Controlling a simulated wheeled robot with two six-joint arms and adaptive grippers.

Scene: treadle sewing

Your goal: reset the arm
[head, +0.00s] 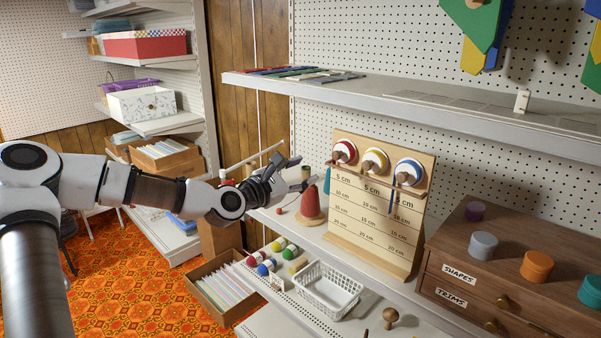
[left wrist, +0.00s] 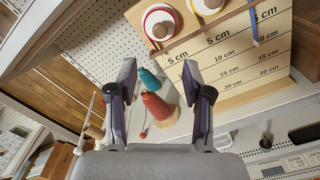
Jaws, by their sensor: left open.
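My left arm comes in from the left in the head view. My left gripper (head: 290,172) is in the air in front of the shelf unit, left of the wooden measuring board (head: 375,205). In the left wrist view its two fingers (left wrist: 158,95) stand wide apart with nothing between them. A red cone (head: 311,205) stands on the shelf beyond and below the gripper; in the left wrist view the red cone (left wrist: 157,107) shows between the fingers, farther off. A teal cone (left wrist: 149,79) is beside it. My right gripper is in neither view.
The board carries red, yellow and blue ribbon spools (head: 408,172). A white basket (head: 328,289) and several coloured spools (head: 266,267) sit on the lower shelf. A wooden drawer cabinet (head: 520,245) stands at right. An upper shelf (head: 420,108) overhangs the board. Open floor (head: 120,265) lies at left.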

